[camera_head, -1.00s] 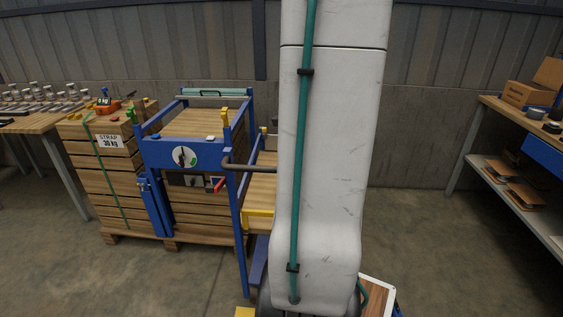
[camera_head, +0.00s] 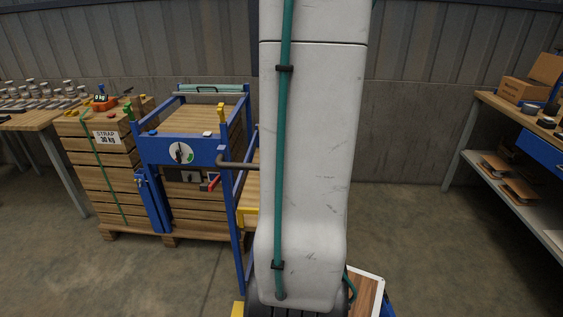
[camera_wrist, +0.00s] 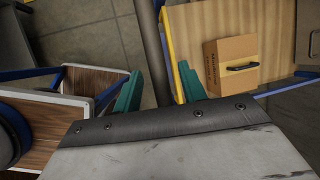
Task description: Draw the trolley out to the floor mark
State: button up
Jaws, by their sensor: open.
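The trolley's wooden deck (camera_head: 252,185) with a yellow edge shows in the head view, mostly hidden behind my arm. Its dark grey handle bar (camera_head: 238,165) sticks out left of my arm. In the wrist view the deck (camera_wrist: 185,40) is at the upper right and carries a cardboard box (camera_wrist: 230,62). The handle bar (camera_wrist: 152,40) runs down between the two teal fingers of my gripper (camera_wrist: 160,84). My gripper is open, with a finger on each side of the bar; contact cannot be told. A yellow patch (camera_head: 238,310) at the bottom edge may be the floor mark.
A blue frame with a dial (camera_head: 180,152) and stacked wooden crates (camera_head: 95,170) stand left of the trolley. A workbench (camera_head: 30,122) is at far left, a shelf bench (camera_head: 515,190) at right.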

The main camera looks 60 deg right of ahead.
jog(key=v, duration=0.7)
jog(key=shift+s+r, duration=0.15)
jog(key=shift+r, duration=0.25)
jog(key=a+r+n+g, duration=0.1)
jog(key=a+r+n, duration=0.1)
jog(key=a+n, duration=1.3)
jog(key=w+a+r+n+g, duration=0.1)
jog(key=a+r+n+g, duration=0.1)
jog(key=a+n, duration=1.4)
jog(key=a+r, duration=0.1)
jog(key=a, duration=0.4)
jog(key=shift+a+g, duration=0.3)
jog(key=shift+a, duration=0.05)
